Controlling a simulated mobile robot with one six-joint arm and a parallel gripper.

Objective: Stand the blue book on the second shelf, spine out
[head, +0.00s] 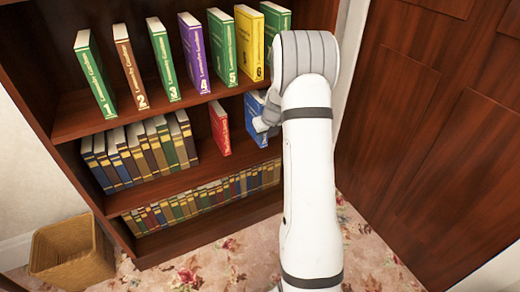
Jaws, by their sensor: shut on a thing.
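The blue book (252,108) is upright at the right end of the middle shelf in view, right of a red book (220,128) with a gap between. Its face with white lettering points outward. My gripper (265,122) is shut on the blue book from its right side. My wrist and forearm hide the book's right part and much of the gripper. I cannot tell whether the book's bottom touches the shelf board (200,178).
Several thick books (140,150) fill the left of that shelf. Several numbered books (195,53) stand spaced on the shelf above, and a row of small books (200,200) below. A wicker basket (70,252) stands at lower left. A wooden door (430,110) is close right.

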